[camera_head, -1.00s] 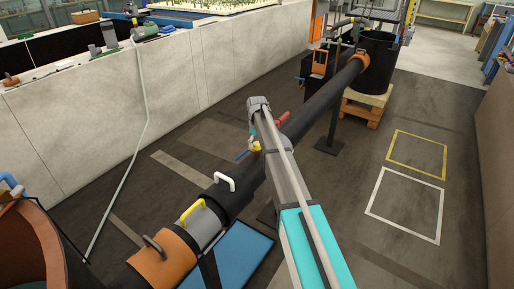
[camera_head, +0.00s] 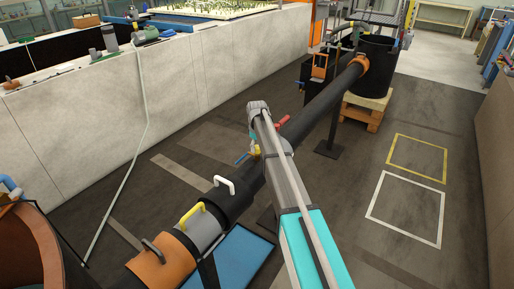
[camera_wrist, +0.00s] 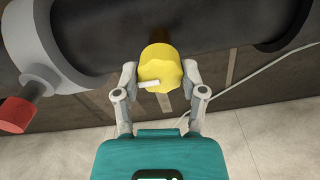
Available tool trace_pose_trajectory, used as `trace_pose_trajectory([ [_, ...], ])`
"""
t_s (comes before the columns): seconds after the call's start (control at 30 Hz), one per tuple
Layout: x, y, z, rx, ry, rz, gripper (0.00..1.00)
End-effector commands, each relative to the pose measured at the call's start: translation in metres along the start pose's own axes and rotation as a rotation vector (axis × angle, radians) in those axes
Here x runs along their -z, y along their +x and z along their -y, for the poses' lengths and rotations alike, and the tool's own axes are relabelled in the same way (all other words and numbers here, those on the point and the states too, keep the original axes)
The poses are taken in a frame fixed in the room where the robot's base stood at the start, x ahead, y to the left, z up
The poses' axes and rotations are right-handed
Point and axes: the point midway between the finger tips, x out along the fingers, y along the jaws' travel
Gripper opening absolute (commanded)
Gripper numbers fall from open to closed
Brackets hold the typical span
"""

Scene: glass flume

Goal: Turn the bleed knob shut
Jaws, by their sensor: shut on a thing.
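The bleed knob is a yellow, lobed knob with a white pointer mark; it shows in the wrist view (camera_wrist: 160,66) on the underside or side of a thick black pipe (camera_wrist: 190,22). The white mark points left in that view. My gripper (camera_wrist: 159,80) has one finger on each side of the knob and is shut on it. In the head view my arm hides most of the gripper and the knob; only a small bit of yellow shows beside the arm. The black pipe (camera_head: 310,115) runs from lower left to the black tank at the back.
A red-handled valve (camera_wrist: 16,114) sits left of the knob on a grey collar (camera_wrist: 42,45). White (camera_head: 224,184), yellow (camera_head: 193,214) and dark handles stand on the near pipe. A blue tray (camera_head: 238,257) lies below. Open floor lies to the right with marked squares.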

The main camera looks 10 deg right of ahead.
Motion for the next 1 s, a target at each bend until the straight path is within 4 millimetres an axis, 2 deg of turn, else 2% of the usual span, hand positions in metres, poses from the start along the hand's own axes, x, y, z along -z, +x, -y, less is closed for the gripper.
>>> trace_pose_trajectory([
  [0.47, -0.0002, 0.0002, 0.0, 0.001, 0.102, 0.001, 0.06],
  [1.0, -0.0006, 0.0002, -0.0004, 0.0, 0.546, 0.001, 0.06],
])
